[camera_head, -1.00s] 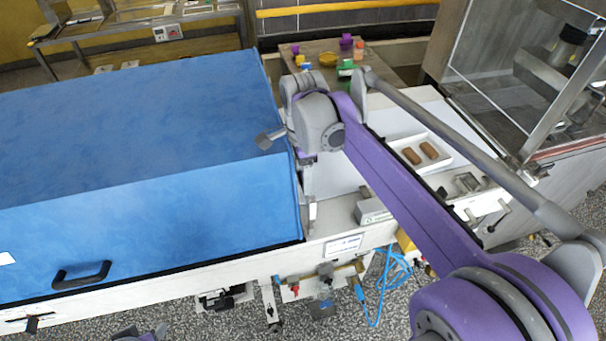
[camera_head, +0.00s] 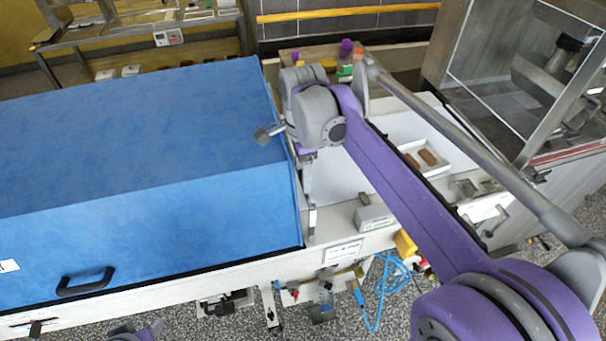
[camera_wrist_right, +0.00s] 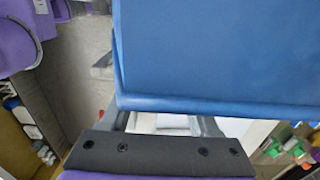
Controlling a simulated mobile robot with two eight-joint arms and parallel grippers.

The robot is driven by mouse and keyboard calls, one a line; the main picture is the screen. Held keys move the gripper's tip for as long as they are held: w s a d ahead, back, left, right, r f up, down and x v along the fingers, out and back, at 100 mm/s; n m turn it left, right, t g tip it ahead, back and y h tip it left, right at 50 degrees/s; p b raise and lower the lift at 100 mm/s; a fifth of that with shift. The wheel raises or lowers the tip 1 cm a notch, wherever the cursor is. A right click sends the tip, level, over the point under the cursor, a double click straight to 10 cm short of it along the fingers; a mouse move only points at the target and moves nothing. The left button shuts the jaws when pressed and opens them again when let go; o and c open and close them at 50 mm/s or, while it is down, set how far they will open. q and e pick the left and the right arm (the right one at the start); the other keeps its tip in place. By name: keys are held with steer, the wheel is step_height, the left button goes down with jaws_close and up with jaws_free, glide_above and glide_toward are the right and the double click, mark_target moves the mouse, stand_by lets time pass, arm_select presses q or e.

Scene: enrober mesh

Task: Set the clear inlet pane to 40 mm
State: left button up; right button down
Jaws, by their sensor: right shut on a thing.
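The blue hood (camera_head: 150,130) covers the long white machine, and its right end is the inlet side. My right gripper (camera_head: 309,172) is at that end, pointing down close beside the hood's edge. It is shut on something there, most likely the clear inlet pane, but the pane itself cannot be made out. In the right wrist view the blue hood (camera_wrist_right: 220,50) fills the upper right, and grey parts show just below its edge. No scale or 40 mm mark can be read. A part of my left gripper (camera_head: 137,333) shows at the bottom edge; its fingers are unclear.
A white tray (camera_head: 447,157) with brown bars lies right of my right arm. A grey box (camera_head: 374,217) sits on the machine's front ledge. Blue hoses (camera_head: 385,290) hang below. A glass-sided cabinet (camera_head: 510,70) stands at the right, and a small table with coloured items stands behind.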

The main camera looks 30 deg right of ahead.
steer(key=shift+c, duration=1.6)
jaws_free()
steer(key=shift+r, duration=0.15)
steer(key=shift+o, duration=1)
steer(key=shift+r, duration=0.45)
step_height(320, 180, up, 10)
steer(key=shift+f, duration=0.15)
